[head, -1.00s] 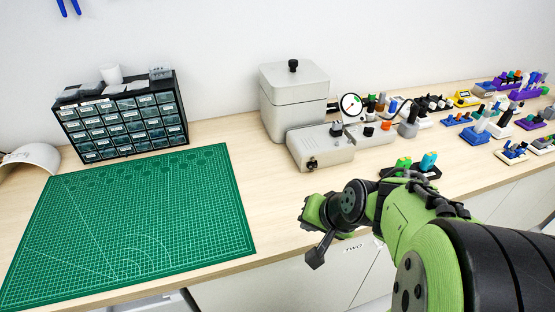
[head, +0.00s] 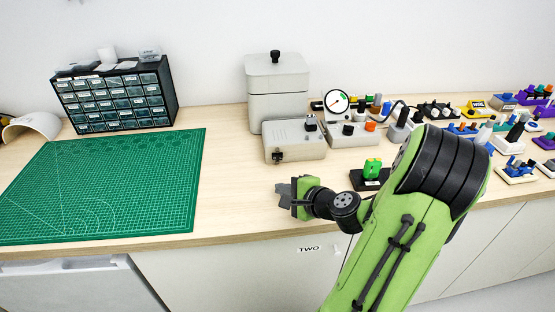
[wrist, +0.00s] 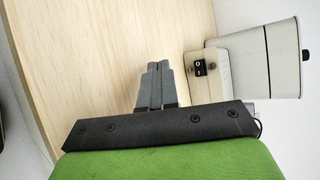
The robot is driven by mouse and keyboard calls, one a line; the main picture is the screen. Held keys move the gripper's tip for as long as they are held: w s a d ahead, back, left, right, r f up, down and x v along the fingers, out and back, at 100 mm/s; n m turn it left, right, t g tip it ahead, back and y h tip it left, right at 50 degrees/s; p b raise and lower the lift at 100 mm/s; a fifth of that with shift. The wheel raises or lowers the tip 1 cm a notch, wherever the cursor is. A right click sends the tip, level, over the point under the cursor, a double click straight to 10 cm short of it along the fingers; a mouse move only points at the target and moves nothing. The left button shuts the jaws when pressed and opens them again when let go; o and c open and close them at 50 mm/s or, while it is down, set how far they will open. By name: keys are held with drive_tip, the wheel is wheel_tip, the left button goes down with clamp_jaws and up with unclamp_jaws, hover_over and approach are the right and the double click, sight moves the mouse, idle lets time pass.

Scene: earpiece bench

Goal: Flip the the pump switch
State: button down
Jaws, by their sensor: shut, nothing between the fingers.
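The pump switch (head: 277,156) is a small black rocker on the front left of a low grey box (head: 308,147). In the wrist view the switch (wrist: 200,69) shows white marks; which side is pressed in is too small to tell. My gripper (head: 283,191) is in front of and below the box in the head view, over the bench near its front edge, apart from the switch. In the wrist view its fingers (wrist: 156,70) are together and empty, with the switch to their right.
A lidded grey canister (head: 278,105) stands behind the box. A round gauge (head: 337,102) and several small devices crowd the bench to the right. A black stand with a green piece (head: 372,168) is near my arm. A green cutting mat (head: 100,190) lies left; bare wood separates it from the box.

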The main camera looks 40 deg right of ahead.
drive_tip(key=shift+w+d+p, duration=0.75)
drive_tip(key=shift+w+d, duration=0.75)
drive_tip(key=shift+w, duration=0.15)
drive_tip(key=shift+w+d+p, duration=0.7)
drive_tip(key=shift+w+d, duration=0.75)
drive_tip(key=shift+w, duration=0.15)
drive_tip(key=shift+w+d, duration=0.3)
drive_tip(key=shift+w+d+p, duration=0.2)
drive_tip(key=shift+p, duration=0.15)
drive_tip(key=shift+a, duration=0.1)
drive_tip(key=shift+s+a, duration=0.4)
drive_tip(key=shift+s, duration=0.1)
drive_tip(key=shift+s+a+f+b, duration=0.1)
drive_tip(key=shift+s+a+b, duration=0.7)
drive_tip(key=shift+s+a, duration=0.85)
drive_tip(key=shift+s, duration=0.25)
